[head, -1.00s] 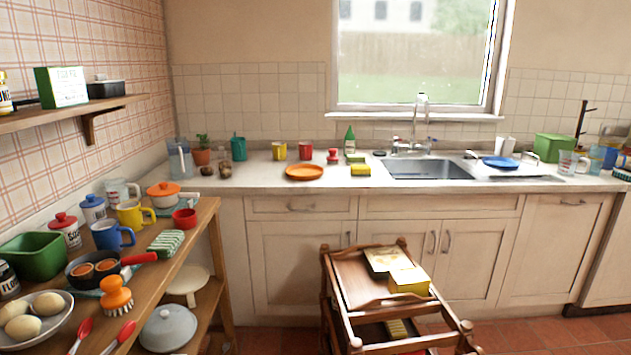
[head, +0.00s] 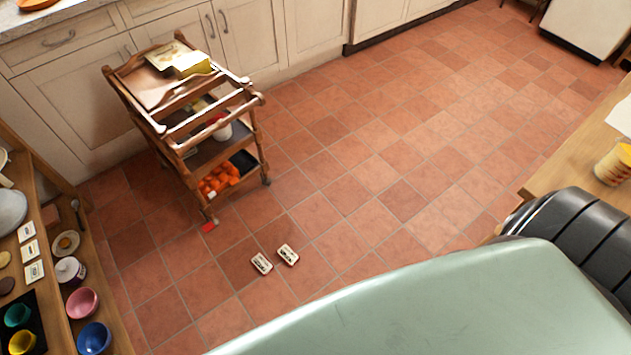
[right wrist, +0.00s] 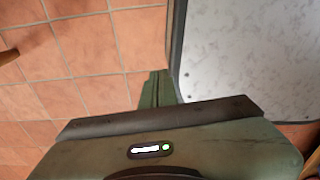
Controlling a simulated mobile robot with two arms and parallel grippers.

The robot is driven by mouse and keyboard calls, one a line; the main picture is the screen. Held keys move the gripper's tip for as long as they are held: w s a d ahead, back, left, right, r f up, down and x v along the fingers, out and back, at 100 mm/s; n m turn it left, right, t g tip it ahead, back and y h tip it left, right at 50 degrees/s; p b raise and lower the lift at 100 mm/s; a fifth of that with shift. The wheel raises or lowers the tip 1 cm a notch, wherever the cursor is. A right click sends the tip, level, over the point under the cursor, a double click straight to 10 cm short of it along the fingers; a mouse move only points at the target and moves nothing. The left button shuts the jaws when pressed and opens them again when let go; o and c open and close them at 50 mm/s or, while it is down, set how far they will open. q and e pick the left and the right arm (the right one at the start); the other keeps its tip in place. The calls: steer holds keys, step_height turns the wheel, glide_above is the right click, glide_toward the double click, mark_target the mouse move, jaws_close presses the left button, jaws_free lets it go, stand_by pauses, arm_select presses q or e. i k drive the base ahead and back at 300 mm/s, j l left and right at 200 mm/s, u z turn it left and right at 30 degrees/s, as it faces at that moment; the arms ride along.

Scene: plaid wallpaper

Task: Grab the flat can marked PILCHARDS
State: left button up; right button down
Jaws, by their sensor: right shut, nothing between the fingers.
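Two small flat cans with pale labels lie close together on the tiled floor in the head view, a left one (head: 261,263) and a right one (head: 288,254). Their lettering is too small to read, so I cannot tell which is marked PILCHARDS. My right gripper (right wrist: 158,88) shows in the right wrist view, shut and empty above the floor. No can shows in that view. My left gripper is not in view.
A wooden trolley (head: 150,92) stands by the cabinets, with a yellow box (head: 192,64) on top. Shelves with bowls (head: 94,338) are at the left. A wooden table (head: 570,150) is at the right. The floor around the cans is clear.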

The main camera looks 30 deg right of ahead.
mark_target(289, 256)
steer(key=k+l+z, duration=0.25)
steer(key=k+l, duration=0.2)
steer(key=i+j+z, duration=0.3)
steer(key=i+j, duration=0.2)
steer(key=i+j+z, duration=0.35)
steer(key=i+j, duration=0.25)
